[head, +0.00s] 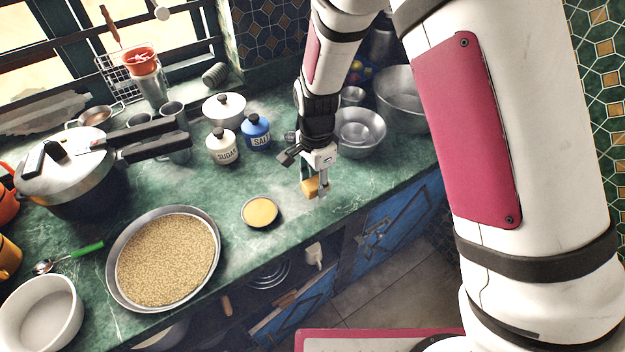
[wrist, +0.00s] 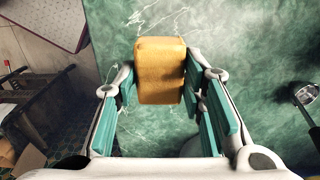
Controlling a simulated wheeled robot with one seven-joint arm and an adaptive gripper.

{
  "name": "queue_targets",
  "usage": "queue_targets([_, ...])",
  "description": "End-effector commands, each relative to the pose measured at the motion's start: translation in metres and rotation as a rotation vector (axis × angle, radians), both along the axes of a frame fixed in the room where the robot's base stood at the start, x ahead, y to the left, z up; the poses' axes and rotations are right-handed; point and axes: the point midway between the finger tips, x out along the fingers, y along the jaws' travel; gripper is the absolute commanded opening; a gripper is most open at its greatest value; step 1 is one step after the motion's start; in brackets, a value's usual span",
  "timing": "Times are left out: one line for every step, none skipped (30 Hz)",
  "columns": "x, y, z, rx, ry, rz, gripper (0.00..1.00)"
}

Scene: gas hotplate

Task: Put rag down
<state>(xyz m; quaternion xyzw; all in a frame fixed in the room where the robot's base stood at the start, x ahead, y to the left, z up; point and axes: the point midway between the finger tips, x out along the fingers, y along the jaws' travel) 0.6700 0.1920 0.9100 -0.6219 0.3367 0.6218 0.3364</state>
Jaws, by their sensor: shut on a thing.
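The rag is a small yellow-orange block-like piece (wrist: 160,68) in the wrist view, between the two fingers of my gripper (wrist: 158,90). In the head view the rag (head: 310,188) shows at the tip of my gripper (head: 316,185), over the green marble counter (head: 285,180). My gripper is shut on the rag, with a finger against each side. I cannot tell whether the rag touches the counter.
A small round dish with yellow contents (head: 261,211) lies left of my gripper. Sugar (head: 222,148) and salt (head: 256,133) jars stand behind, metal bowls (head: 359,133) at the back right. A wide pan of grain (head: 165,258) is further left. The counter's front edge is close.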

Motion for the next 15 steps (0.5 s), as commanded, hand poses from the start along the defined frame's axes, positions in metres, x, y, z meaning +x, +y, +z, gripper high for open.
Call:
queue_targets([0.006,0.002,-0.001,0.001,-0.001,0.0,0.14])
queue_targets([0.007,0.002,-0.001,0.001,-0.001,0.0,0.14])
queue_targets([0.009,0.003,-0.001,0.0,0.0,0.0,0.14])
queue_targets([0.011,0.003,-0.001,0.0,0.0,0.0,0.14])
queue_targets([0.013,0.004,-0.001,0.0,0.0,0.0,0.14])
queue_targets([0.016,0.005,-0.002,0.0,0.0,-0.001,0.14])
queue_targets([0.02,0.006,-0.002,0.001,-0.001,-0.001,0.14])
queue_targets([0.025,0.007,-0.003,0.001,-0.002,-0.002,0.14])
queue_targets([0.03,0.008,-0.005,0.0,0.0,-0.002,0.14])
queue_targets([0.027,0.007,-0.012,-0.002,0.005,-0.002,0.14])
queue_targets([0.026,0.007,-0.017,-0.001,0.005,-0.002,0.14])
queue_targets([0.025,0.007,-0.023,-0.001,0.005,-0.002,0.14])
queue_targets([0.026,0.008,-0.025,-0.001,0.003,-0.002,0.14])
queue_targets([0.026,0.008,-0.027,0.0,0.002,-0.001,0.14])
queue_targets([0.026,0.008,-0.03,0.0,0.002,-0.001,0.14])
